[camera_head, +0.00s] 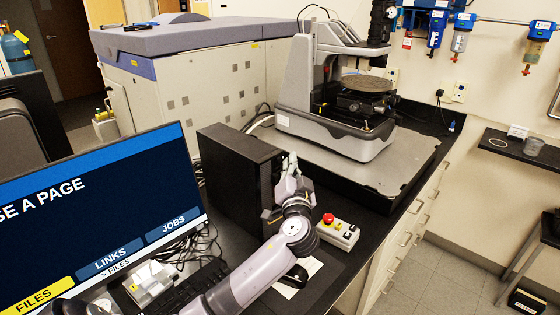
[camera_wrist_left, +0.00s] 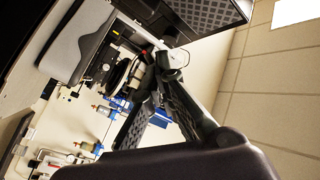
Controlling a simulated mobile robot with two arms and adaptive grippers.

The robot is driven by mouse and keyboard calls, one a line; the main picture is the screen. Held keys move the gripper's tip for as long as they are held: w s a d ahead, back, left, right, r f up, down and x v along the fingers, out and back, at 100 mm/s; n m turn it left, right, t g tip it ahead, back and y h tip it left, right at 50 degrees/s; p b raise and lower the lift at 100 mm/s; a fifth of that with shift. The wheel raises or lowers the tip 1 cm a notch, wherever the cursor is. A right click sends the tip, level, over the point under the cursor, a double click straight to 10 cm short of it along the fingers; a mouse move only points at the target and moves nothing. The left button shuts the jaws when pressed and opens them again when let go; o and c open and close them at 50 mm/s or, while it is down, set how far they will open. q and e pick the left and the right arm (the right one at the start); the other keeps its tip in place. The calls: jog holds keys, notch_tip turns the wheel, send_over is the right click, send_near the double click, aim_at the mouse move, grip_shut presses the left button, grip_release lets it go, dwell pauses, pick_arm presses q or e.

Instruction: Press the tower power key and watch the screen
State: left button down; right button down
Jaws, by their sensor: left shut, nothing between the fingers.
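The black computer tower (camera_head: 228,172) stands upright on the dark bench, right of the screen. Its power key cannot be made out. The screen (camera_head: 90,215) is lit, with a dark blue page reading "SE A PAGE" and FILES, LINKS and JOBS buttons; FILES is yellow. My left gripper (camera_head: 290,163) is shut and empty at the tower's upper front edge; I cannot tell whether it touches. In the left wrist view its fingers (camera_wrist_left: 160,62) meet near a dark mesh-like panel (camera_wrist_left: 205,18).
A small box with a red button (camera_head: 329,219) sits right of my left arm. A black mouse (camera_head: 296,275) and keyboard (camera_head: 190,289) lie in front. The grey profiler (camera_head: 335,130) stands behind on its plate. The floor at right (camera_head: 445,265) is clear.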

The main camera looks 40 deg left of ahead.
pick_arm(q)
jog(key=shift+a, duration=0.35)
jog(key=shift+a, duration=0.1)
dwell(0.3)
jog(key=shift+a+b, duration=0.3)
jog(key=shift+d, duration=0.1)
dwell(0.5)
jog(key=shift+d, duration=0.7)
